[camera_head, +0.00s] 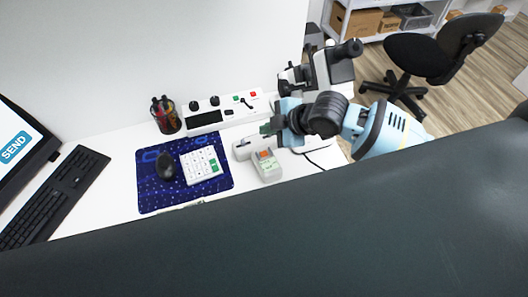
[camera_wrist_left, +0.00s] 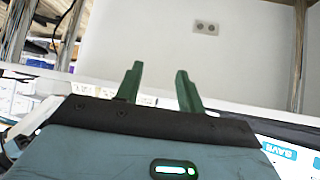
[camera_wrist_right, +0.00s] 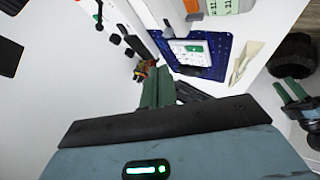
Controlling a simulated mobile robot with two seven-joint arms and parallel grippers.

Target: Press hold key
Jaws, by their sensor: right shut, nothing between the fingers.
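No key with a readable "hold" label shows. A white keypad (camera_head: 201,164) with a green key lies on the blue mouse pad (camera_head: 225,180); it also shows in the right wrist view (camera_wrist_right: 190,49). A white panel (camera_head: 222,113) with black knobs and coloured buttons stands behind. My right gripper (camera_head: 266,130) is shut and empty, above the desk between the panel and the small device. My left gripper (camera_wrist_left: 158,88) is open and empty in the left wrist view, outside the head view.
A dark mouse (camera_head: 166,166) lies on the pad and a pen cup (camera_head: 165,115) stands behind it. A keyboard (camera_head: 55,195) and a monitor (camera_head: 15,145) showing SEND are at the left. A microscope-like instrument (camera_head: 320,70) stands behind my right arm. The desk between keyboard and pad is clear.

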